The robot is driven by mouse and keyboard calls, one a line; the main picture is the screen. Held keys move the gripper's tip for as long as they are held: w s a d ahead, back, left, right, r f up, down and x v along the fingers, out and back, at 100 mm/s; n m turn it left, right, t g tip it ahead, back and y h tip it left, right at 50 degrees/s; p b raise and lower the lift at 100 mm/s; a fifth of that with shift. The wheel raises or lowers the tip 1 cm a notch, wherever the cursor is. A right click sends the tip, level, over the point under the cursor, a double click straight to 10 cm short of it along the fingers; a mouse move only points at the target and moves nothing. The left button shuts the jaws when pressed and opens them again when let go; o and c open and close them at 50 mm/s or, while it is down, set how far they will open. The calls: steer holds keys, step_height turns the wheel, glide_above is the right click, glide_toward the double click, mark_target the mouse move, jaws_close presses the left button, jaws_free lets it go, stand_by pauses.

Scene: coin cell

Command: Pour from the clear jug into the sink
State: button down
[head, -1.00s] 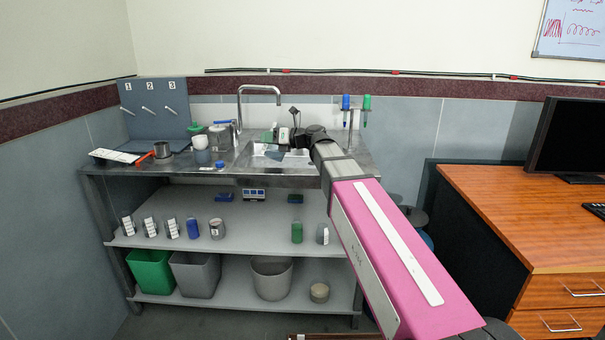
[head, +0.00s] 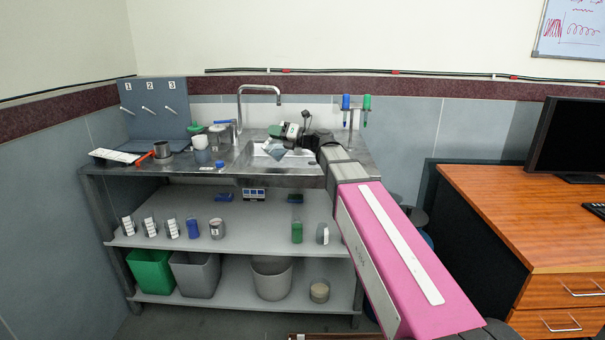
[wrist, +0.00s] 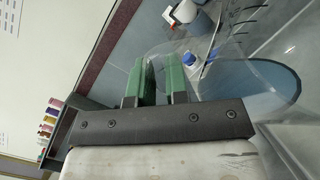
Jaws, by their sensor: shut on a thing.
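My gripper (head: 286,138) is over the sink (head: 243,162) in the bench top. In the wrist view its green fingers (wrist: 160,78) are shut on the clear jug (wrist: 232,78), which is see-through and hard to outline. A bluish oval, perhaps its contents or base, shows at its right side. In the head view the jug (head: 274,151) shows as a bluish-grey patch over the basin, tilted, just below and left of my gripper. I cannot tell whether liquid is leaving it.
A tall tap (head: 240,105) stands behind the sink. A rack with blue and green pipettes (head: 356,103) is at the back right.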

steer(key=shift+w+d+r+m+y, duration=0.1)
steer(key=shift+d+r+m+y, duration=0.15)
steer(key=shift+r+m, duration=0.3)
steer(key=shift+w+d+r+m+t+y, duration=0.1)
steer(key=shift+w+d+m+t+y, duration=0.35)
steer(key=shift+m, duration=0.4)
steer(key=shift+w+d+r+m+t+y, duration=0.1)
steer(key=shift+w+d+m+t+y, duration=0.15)
steer(key=shift+d+m+t, duration=0.4)
stand_by(0.8)
steer(key=shift+a+m, duration=0.2)
steer(key=shift+m, duration=0.05)
steer(key=shift+w+d+f+m+t, duration=0.5)
steer(key=shift+w+d+f+m, duration=0.1)
steer(key=shift+d+m, duration=0.15)
steer(key=shift+w+d+f+m, duration=0.2)
steer(key=shift+d+f+m, duration=0.1)
steer(key=shift+d+m, duration=0.05)
stand_by(0.3)
steer(key=shift+w+d+f+m+t+y, duration=0.15)
steer(key=shift+w+d+m+t, duration=0.1)
steer(key=shift+d+m+t, duration=0.25)
steer(key=shift+w+d+f+m+t+y, duration=0.1)
steer(key=shift+w+d+m+t, duration=0.25)
steer(key=shift+m, duration=0.35)
stand_by(0.7)
steer(key=shift+r+m+t, duration=0.2)
steer(key=shift+m+t, duration=0.05)
steer(key=shift+m, duration=0.05)
